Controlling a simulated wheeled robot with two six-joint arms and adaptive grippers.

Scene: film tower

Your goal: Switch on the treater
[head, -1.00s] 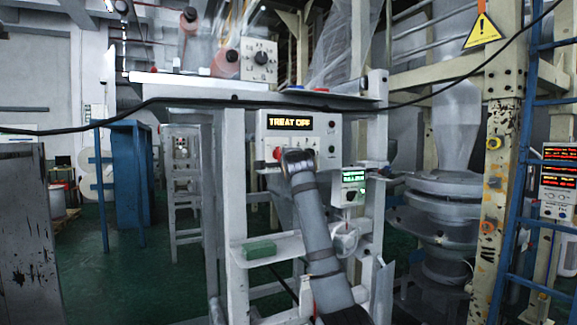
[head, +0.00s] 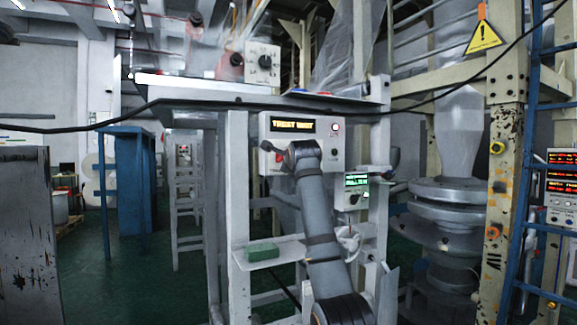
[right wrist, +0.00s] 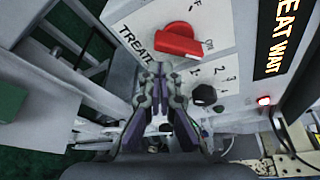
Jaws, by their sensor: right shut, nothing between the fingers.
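The treater panel (head: 325,152) is a pale box under the tabletop in the head view. Its display (head: 293,125) reads "TREAT WAIT" in amber; it also shows in the right wrist view (right wrist: 276,38). A lamp (head: 335,127) on the panel is lit. In the right wrist view the red rotary switch (right wrist: 176,40) has its handle lying toward the "ON" mark. My right gripper (right wrist: 161,75) is shut and empty, its tips just below the switch; I cannot tell whether they touch the panel. In the head view my right arm covers part of the panel. My left gripper is not in view.
A small box with a green display (head: 355,180) hangs right of my arm. A green block (head: 262,252) lies on the shelf below. A black cable crosses the front.

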